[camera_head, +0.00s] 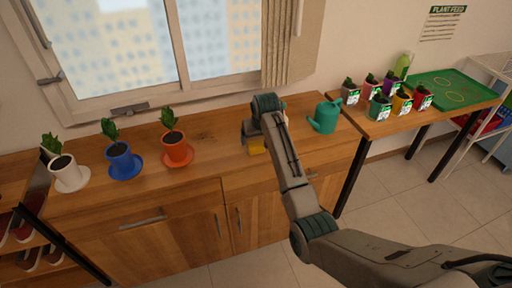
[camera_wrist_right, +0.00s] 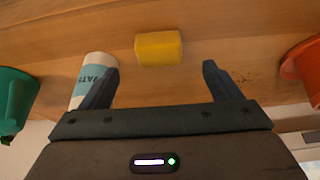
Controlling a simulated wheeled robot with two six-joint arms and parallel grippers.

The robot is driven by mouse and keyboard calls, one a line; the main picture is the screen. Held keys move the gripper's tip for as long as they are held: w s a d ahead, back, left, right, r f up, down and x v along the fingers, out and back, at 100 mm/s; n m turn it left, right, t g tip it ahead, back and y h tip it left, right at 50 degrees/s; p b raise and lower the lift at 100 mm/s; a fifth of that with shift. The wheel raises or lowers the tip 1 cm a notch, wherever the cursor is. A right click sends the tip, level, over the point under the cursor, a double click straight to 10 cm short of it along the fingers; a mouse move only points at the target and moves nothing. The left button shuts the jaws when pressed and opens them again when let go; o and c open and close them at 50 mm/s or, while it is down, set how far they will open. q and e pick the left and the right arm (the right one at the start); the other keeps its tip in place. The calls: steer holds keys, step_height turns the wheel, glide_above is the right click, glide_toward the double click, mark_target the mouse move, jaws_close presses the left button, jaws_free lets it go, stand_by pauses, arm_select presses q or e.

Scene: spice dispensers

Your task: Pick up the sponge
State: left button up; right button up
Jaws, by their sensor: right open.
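The yellow sponge (camera_head: 257,146) lies on the wooden cabinet top, partly hidden by my right arm in the head view. In the right wrist view the sponge (camera_wrist_right: 159,48) is a small yellow block ahead of the fingertips and between their lines. My right gripper (camera_wrist_right: 158,78) is open and empty, with the sponge just beyond it and not between its fingers. In the head view my right gripper (camera_head: 250,132) is over the cabinet top beside the sponge, mostly hidden by its own wrist. My left gripper is not in view.
A white and blue labelled container (camera_wrist_right: 93,80) stands close by the finger at the picture's left. A teal watering can (camera_head: 324,117) and an orange potted plant (camera_head: 177,150) flank the sponge. Blue (camera_head: 122,160) and white (camera_head: 68,175) pots stand farther left. The window wall is behind.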

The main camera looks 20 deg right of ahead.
mark_target(256, 144)
steer(key=shift+w+p+x, duration=0.15)
steer(key=shift+p+x, duration=0.2)
steer(key=shift+x, duration=1.5)
steer(key=shift+w+p+x, duration=0.15)
steer(key=shift+p+x, duration=0.2)
steer(key=shift+x, duration=1.5)
steer(key=shift+d+r, duration=0.1)
steer(key=shift+r, duration=0.05)
steer(key=shift+c, duration=0.5)
steer(key=c, duration=1)
